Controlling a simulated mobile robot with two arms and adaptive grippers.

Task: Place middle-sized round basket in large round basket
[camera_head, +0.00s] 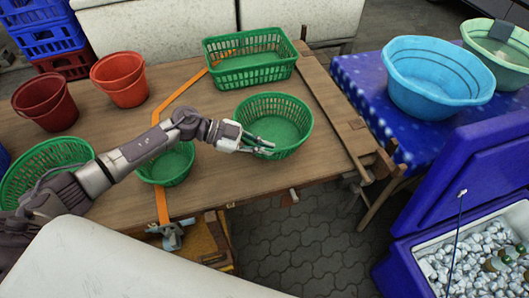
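Three green round mesh baskets are on the wooden table. The middle-sized round basket (287,108) appears to be the right one, upright and empty. The large round basket (42,158) appears to be the one at the left edge, partly covered by my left arm. A smaller round basket (172,172) sits between them under my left arm. My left gripper (266,147) is at the left front rim of the middle-sized basket, its fingers reaching over the rim area. The fingers look apart; whether they touch the rim cannot be told. My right gripper is not in view.
A green rectangular basket (250,72) stands behind. Two red-brown buckets (45,108) are at the back left. An orange strap (162,205) crosses the table. At the right are a blue-clothed table with a blue tub (436,85) and an open blue cooler (405,262).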

